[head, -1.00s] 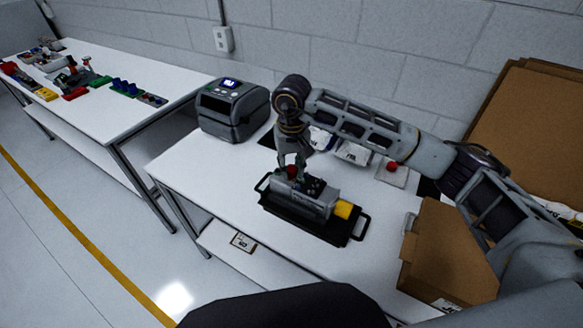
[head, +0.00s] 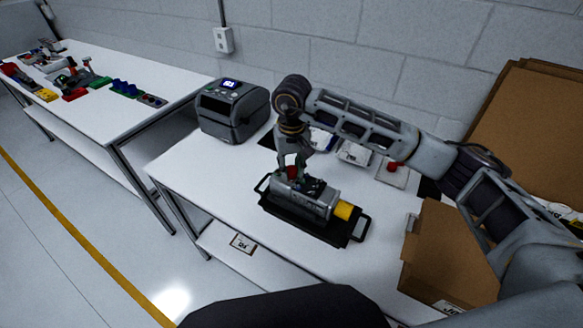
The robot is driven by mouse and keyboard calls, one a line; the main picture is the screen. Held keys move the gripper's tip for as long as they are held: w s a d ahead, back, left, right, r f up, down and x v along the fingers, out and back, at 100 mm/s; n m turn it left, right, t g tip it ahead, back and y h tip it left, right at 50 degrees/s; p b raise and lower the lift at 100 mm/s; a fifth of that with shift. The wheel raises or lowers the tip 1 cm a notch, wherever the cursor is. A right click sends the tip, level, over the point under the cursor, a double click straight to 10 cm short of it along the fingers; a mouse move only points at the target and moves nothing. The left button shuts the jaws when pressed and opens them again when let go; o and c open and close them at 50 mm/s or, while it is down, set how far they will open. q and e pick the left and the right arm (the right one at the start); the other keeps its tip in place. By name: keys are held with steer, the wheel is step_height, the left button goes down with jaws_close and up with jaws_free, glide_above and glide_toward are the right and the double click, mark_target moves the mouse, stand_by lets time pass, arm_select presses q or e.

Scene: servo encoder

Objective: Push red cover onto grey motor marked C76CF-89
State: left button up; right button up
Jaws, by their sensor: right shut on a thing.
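The grey motor (head: 312,201) lies on its side in a black tray (head: 333,232) with handles on the near table. A yellow part (head: 344,210) sits at its right end. The marking on the motor is too small to read. My right gripper (head: 291,170) points down over the motor's left end and is shut on the red cover (head: 292,173). The red cover is at the top of the motor's left end, partly hidden by the fingers. I cannot tell whether it is fully seated. My left gripper is not in view.
A label printer (head: 232,108) stands behind left on the near table. White packets (head: 354,153) and another red part (head: 393,166) lie behind my right arm. An open cardboard box (head: 450,262) is at right. A second table (head: 100,115) holds several coloured parts.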

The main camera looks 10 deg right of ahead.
steer(key=shift+o, duration=0.2)
steer(key=shift+s+f+b, duration=0.2)
steer(key=shift+f+b, duration=0.45)
steer(key=shift+b, duration=0.3)
stand_by(3.5)
stand_by(0.3)
steer(key=o, duration=1)
steer(key=shift+w, duration=0.2)
steer(key=shift+c, duration=0.2)
steer(key=shift+r, duration=0.1)
steer(key=shift+r, duration=0.15)
step_height(320, 180, up, 12)
